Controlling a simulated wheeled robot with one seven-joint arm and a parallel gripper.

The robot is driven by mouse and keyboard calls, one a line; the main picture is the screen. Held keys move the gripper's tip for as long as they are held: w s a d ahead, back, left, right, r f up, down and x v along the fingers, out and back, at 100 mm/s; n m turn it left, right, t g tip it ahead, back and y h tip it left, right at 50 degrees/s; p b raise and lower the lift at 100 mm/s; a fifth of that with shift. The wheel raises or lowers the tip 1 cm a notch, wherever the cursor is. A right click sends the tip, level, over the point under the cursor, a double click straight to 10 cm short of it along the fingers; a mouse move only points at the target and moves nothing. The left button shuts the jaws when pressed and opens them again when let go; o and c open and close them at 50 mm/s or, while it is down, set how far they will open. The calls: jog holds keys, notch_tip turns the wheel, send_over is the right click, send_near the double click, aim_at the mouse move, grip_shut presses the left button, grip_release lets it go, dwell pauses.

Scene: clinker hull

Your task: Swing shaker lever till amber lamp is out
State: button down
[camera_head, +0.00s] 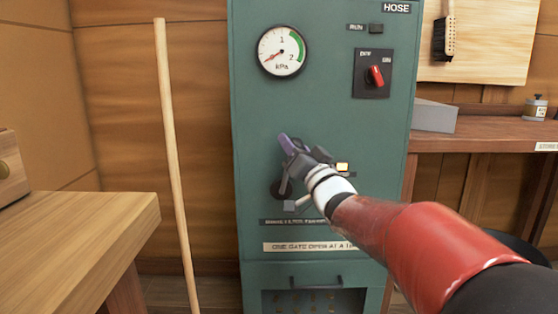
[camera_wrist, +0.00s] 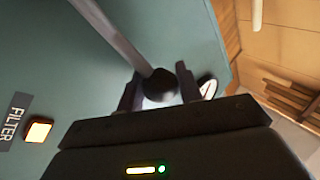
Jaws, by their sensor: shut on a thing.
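The shaker lever is a grey bar (camera_wrist: 118,35) with a dark rounded knob (camera_wrist: 160,84) at its end. My gripper (camera_wrist: 158,92) is shut on that knob, one dark finger on each side. In the head view my gripper (camera_head: 300,158) is at the front of the green cabinet, and it and my arm hide much of the lever. The dark lever pivot (camera_head: 280,188) shows just below it. The amber lamp (camera_head: 342,167) is lit, right of my gripper. It also glows in the wrist view (camera_wrist: 38,130), beside the FILTER label.
The green cabinet (camera_head: 330,115) carries a kPa gauge (camera_head: 282,51), its red needle low on the left, and a red rotary switch (camera_head: 376,76). A wooden pole (camera_head: 175,165) stands left of the cabinet. A wooden bench (camera_head: 75,235) is at left, a shelf (camera_head: 485,144) at right.

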jog(key=shift+d+f+m+t+h+b, duration=0.3)
jog(key=shift+d+m+t+h+b, duration=0.15)
jog(key=shift+d+m+b, duration=0.3)
jog(key=shift+d+f+m+t+h+b, duration=0.25)
jog(key=shift+d+m+t+h+b, duration=0.2)
jog(key=shift+m+b, duration=0.4)
jog(key=shift+d+f+m+t+h+b, duration=0.35)
jog(key=shift+d+m+b, duration=0.3)
jog(key=shift+m, duration=0.35)
jog(key=shift+d, duration=0.1)
jog(key=c, duration=1)
grip_release()
jog(key=shift+o, duration=0.2)
jog(key=shift+r, duration=0.1)
jog(key=v, duration=0.8)
jog(key=shift+b, duration=0.3)
